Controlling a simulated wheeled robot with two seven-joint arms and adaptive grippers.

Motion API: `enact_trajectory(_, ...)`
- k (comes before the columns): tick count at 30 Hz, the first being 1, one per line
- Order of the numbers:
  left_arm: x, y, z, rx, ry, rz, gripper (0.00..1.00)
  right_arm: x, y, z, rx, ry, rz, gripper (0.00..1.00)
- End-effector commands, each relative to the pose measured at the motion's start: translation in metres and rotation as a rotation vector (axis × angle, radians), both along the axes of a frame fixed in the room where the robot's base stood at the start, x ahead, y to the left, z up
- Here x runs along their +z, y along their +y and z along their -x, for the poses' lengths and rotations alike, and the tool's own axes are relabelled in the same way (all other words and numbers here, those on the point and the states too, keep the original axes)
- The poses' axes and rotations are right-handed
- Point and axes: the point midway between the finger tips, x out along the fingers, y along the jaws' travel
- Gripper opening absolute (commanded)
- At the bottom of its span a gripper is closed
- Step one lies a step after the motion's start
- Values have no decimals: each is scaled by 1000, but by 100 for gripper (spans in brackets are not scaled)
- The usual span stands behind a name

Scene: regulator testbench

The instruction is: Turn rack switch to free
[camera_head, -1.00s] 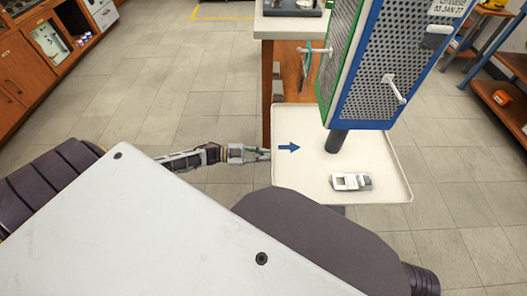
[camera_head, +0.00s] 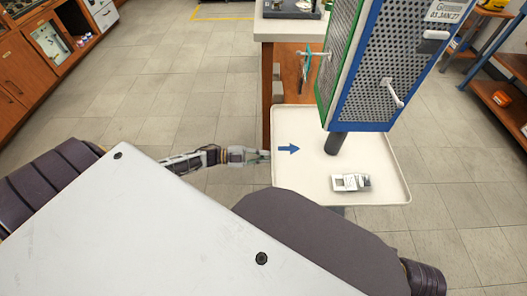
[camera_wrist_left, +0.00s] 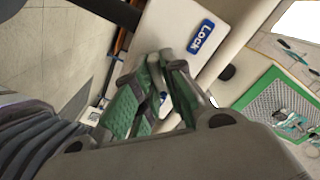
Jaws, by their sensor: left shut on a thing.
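The perforated rack (camera_head: 375,75), with green and blue edges, stands on a dark post above a cream tray (camera_head: 380,130). A blue arrow (camera_head: 288,149) marks the tray's left side. My left gripper (camera_head: 264,156) is at that left edge, beside the arrow. In the left wrist view my left gripper (camera_wrist_left: 150,92) is shut, its green pads close together by a cream surface with a blue "Lock" label (camera_wrist_left: 201,37). The pads hide most of what they hold; it appears to be the rack switch. My right gripper is not in view.
A small white-grey device (camera_head: 350,182) lies on the tray's front right. A bench (camera_head: 290,28) stands behind the tray. Orange shelving (camera_head: 500,98) is at right, and wooden cabinets (camera_head: 15,75) are at left. The floor between is clear.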

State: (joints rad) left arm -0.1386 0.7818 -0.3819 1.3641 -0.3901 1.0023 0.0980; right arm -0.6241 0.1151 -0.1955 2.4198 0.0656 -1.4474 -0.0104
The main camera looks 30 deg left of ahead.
Motion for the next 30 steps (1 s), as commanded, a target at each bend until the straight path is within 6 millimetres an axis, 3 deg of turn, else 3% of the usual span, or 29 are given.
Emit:
enact_trajectory(4,-1,1,0,0,0,-3,0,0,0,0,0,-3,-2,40)
enact_trajectory(5,-1,1,0,0,0,-3,14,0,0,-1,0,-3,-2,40)
enact_trajectory(9,-1,1,0,0,1,-3,32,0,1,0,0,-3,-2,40)
enact_trajectory(22,0,2,1,0,1,-1,33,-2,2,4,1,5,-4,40)
enact_trajectory(30,-1,19,13,0,3,-3,33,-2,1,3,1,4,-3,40)
